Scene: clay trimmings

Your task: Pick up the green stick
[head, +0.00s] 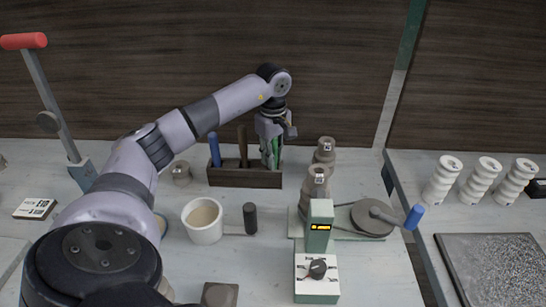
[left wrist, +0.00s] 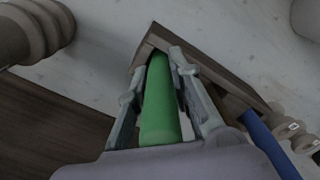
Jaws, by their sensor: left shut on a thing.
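The green stick (head: 275,151) stands in the right part of a dark wooden holder (head: 230,179) on the table in the head view. My left gripper (head: 269,148) comes down over it from above and is shut on it. In the left wrist view, the green stick (left wrist: 159,105) lies between the two fingers of my left gripper (left wrist: 155,95), with its far end at the holder (left wrist: 150,45). I cannot tell whether the stick is lifted at all. My right gripper is in neither view.
A blue stick (head: 214,149) and a brown stick (head: 242,146) stand in the same holder. A white cup (head: 204,232), a dark cylinder (head: 250,218) and stacked brown pieces (head: 316,187) are close by. A crank device (head: 372,218) stands right.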

